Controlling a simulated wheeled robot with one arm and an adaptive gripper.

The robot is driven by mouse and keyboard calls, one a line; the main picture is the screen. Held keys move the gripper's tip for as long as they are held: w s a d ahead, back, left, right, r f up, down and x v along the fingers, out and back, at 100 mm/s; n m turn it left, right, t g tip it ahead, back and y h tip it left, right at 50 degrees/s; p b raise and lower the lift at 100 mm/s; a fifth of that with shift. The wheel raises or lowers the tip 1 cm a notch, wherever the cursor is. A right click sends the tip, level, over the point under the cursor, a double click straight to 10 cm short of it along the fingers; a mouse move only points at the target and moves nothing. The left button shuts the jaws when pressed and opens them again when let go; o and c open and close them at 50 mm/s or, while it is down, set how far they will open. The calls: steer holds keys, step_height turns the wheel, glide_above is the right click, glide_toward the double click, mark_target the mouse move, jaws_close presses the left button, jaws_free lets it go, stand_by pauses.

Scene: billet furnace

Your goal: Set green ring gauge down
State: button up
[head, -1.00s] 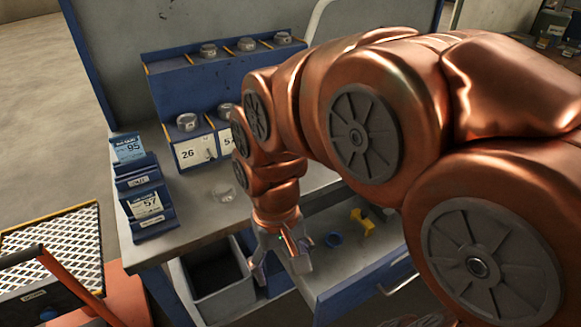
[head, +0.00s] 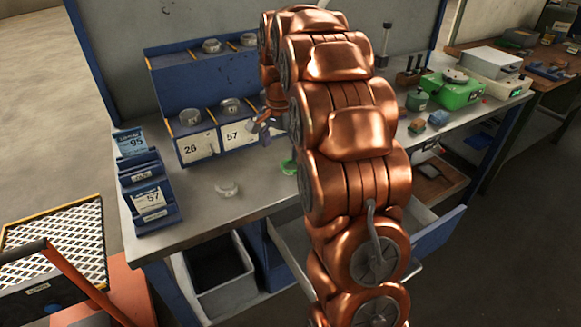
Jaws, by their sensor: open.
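The green ring gauge (head: 288,167) lies on the grey bench top, partly hidden behind my arm. My gripper (head: 262,130) is up and behind it, in front of the blue bin rack near the 57 label. Its jaws look open, and I see nothing held between them. The gripper is apart from the green ring.
A blue rack (head: 205,75) with labelled bins and metal ring pieces stands at the back. Blue card holders (head: 150,200) stand at the left. A small clear piece (head: 227,189) lies on the bench. A drawer (head: 437,232) stands open at the front. A green scale (head: 450,90) sits at the right.

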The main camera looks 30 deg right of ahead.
mark_target(291, 169)
steer(key=w+d+f+m, duration=0.2)
steer(key=w+d, duration=0.2)
steer(key=d, duration=0.1)
steer(key=shift+s+d+f+p, duration=0.15)
steer(key=shift+f+p, duration=0.65)
steer(key=shift+f, duration=1.2)
steer(key=shift+s+d+f+p, duration=0.15)
steer(key=shift+f+p, duration=0.6)
steer(key=shift+f, duration=1.25)
steer(key=shift+w, duration=0.1)
steer(key=c, duration=1.5)
steer(key=shift+o, duration=0.2)
steer(key=shift+r, duration=0.1)
